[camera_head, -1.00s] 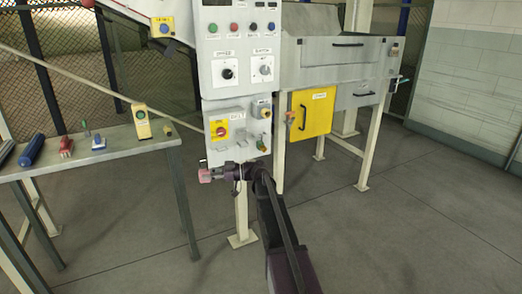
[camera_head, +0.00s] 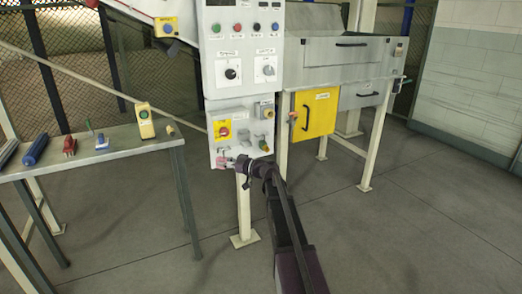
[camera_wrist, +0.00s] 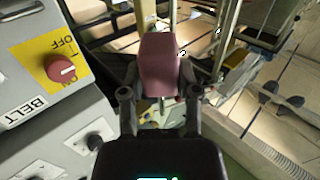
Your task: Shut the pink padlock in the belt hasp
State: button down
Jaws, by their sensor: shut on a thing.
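The pink padlock (camera_wrist: 160,68) is held between the two fingers of my gripper (camera_wrist: 160,88) in the wrist view. In the head view the padlock (camera_head: 221,162) is a small pink shape at my gripper's tip (camera_head: 230,161), in front of the lower edge of the control box. Its shackle cannot be made out clearly. The belt switch is a red knob (camera_wrist: 60,68) on a yellow OFF/ON plate, with a BELT label (camera_wrist: 25,110) below it. In the wrist view the padlock is right of this panel and apart from it. I cannot clearly make out the hasp.
The control box (camera_head: 240,117) carries other knobs and fittings close to my gripper. A grey table (camera_head: 105,153) at the left holds a yellow device (camera_head: 145,121) and several small tools. A yellow door (camera_head: 315,112) stands to the right. The floor in front is clear.

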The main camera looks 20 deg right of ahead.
jog(key=w+d+m+t+h, duration=0.25)
jog(key=d+m+h, duration=0.2)
jog(key=d, duration=0.25)
jog(key=m+t+h, duration=0.3)
jog(key=m+h, duration=0.1)
jog(key=h, duration=0.3)
send_near(247, 145)
jog(key=s+r, duration=0.3)
jog(key=r, duration=0.1)
jog(key=shift+r+g+h, duration=0.2)
jog(key=shift+g+h, duration=0.05)
jog(key=shift+h, duration=0.1)
jog(key=shift+w, duration=0.15)
jog(key=shift+w+a+f, duration=0.1)
jog(key=shift+w+f, duration=0.05)
jog(key=shift+w, duration=1.1)
jog(key=shift+w+a+f, duration=0.1)
jog(key=shift+w+f, duration=0.05)
jog(key=shift+w, duration=1.15)
jog(key=shift+d, duration=0.1)
jog(key=shift+w, duration=3.75)
